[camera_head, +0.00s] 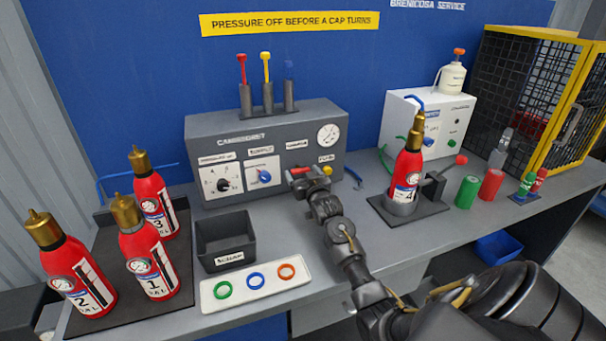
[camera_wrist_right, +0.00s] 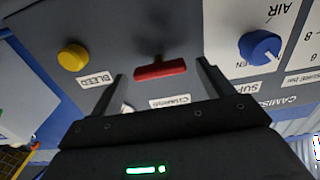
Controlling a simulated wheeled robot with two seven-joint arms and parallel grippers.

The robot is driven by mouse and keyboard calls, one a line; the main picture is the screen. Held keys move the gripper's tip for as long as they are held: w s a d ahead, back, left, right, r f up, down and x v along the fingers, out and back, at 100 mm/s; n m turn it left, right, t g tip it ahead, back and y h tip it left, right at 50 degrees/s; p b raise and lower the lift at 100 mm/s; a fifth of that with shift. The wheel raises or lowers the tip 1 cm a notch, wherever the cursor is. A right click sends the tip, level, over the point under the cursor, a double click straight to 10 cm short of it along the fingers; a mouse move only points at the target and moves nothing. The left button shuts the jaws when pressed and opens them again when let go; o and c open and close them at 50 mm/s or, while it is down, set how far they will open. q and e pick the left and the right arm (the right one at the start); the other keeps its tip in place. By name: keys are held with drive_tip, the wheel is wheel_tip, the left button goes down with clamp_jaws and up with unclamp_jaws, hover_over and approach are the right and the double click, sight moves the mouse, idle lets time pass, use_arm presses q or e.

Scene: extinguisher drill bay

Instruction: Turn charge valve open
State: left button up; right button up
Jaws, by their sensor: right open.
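The charge valve has a red bar handle (camera_wrist_right: 160,70) on the grey charge panel (camera_head: 240,140), above a label partly hidden by my gripper. The bar lies roughly crosswise between my fingers in the right wrist view. In the head view the red handle (camera_head: 299,171) shows just at my gripper's tip. My right gripper (camera_head: 309,179) is open in front of the panel, one finger on each side of the handle, with visible gaps. Whether it touches the handle cannot be told. My left gripper is not in view.
A yellow bleed button (camera_wrist_right: 72,57) and a blue supply knob (camera_wrist_right: 260,47) flank the handle. A gauge (camera_head: 328,135) is above. A scrap bin (camera_head: 226,228), a ring tray (camera_head: 256,302) and several red extinguishers (camera_head: 150,265) stand left; extinguisher 4 (camera_head: 407,170) stands right.

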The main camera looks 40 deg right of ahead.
drive_tip(key=c, duration=1)
drive_tip(key=shift+n, duration=0.3)
drive_tip(key=n+p, duration=0.1)
drive_tip(key=n, duration=0.2)
drive_tip(key=shift+n, duration=0.3)
drive_tip(key=n+p, duration=0.1)
drive_tip(key=n, duration=0.3)
drive_tip(key=shift+a, duration=0.15)
drive_tip(key=n+p, duration=0.1)
drive_tip(key=n, duration=0.4)
drive_tip(key=shift+w+n+p, duration=0.1)
drive_tip(key=shift+n+p, duration=0.2)
drive_tip(key=shift+n, duration=0.1)
drive_tip(key=shift+a+f+n+p, duration=0.1)
drive_tip(key=shift+n+p, duration=0.1)
drive_tip(key=shift+n, duration=0.75)
drive_tip(key=shift+f+n+p, duration=0.1)
drive_tip(key=shift+n+p, duration=0.05)
drive_tip(key=shift+n, duration=0.8)
